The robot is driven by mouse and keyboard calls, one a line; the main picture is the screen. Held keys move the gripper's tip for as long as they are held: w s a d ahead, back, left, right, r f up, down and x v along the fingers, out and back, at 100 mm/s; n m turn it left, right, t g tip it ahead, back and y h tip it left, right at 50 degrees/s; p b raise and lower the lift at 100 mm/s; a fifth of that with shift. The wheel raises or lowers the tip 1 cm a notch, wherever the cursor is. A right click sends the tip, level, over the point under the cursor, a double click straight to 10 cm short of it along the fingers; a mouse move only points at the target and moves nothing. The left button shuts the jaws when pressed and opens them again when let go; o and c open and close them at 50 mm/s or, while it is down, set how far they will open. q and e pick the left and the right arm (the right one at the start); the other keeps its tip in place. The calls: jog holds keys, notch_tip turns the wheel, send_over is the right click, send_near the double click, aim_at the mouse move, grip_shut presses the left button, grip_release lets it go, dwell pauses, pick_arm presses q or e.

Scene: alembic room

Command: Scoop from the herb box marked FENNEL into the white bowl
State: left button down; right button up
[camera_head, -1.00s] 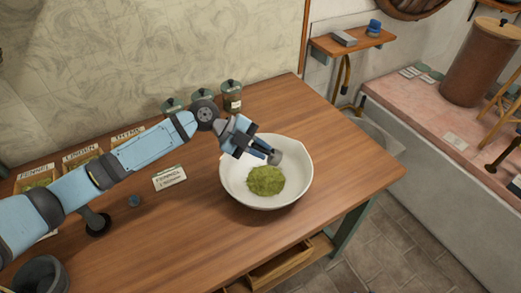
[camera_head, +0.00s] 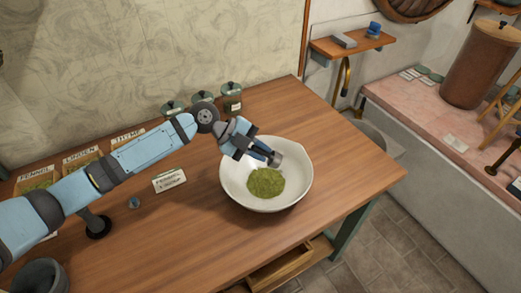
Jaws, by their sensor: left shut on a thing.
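The white bowl (camera_head: 299,164) stands on the wooden table with a heap of green herb (camera_head: 265,183) in it. My left gripper (camera_head: 268,155) is over the bowl, shut on a small grey scoop (camera_head: 276,160), which is above the bowl's inside, close to the herb. Whether the scoop holds anything cannot be seen. The herb box marked FENNEL (camera_head: 36,178) stands at the far left, beside boxes marked LINDEN (camera_head: 80,159) and THYME (camera_head: 128,137); my left arm partly covers them. My right gripper is not in view.
A card reading FENNEL (camera_head: 168,180) stands left of the bowl. Several lidded jars (camera_head: 232,97) stand at the back. A dark pot (camera_head: 40,276) is at the lower left. A drawer (camera_head: 281,267) is open below the table's front edge. The tabletop right of the bowl is clear.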

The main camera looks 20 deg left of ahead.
pick_arm(q)
jog(key=shift+r, duration=0.1)
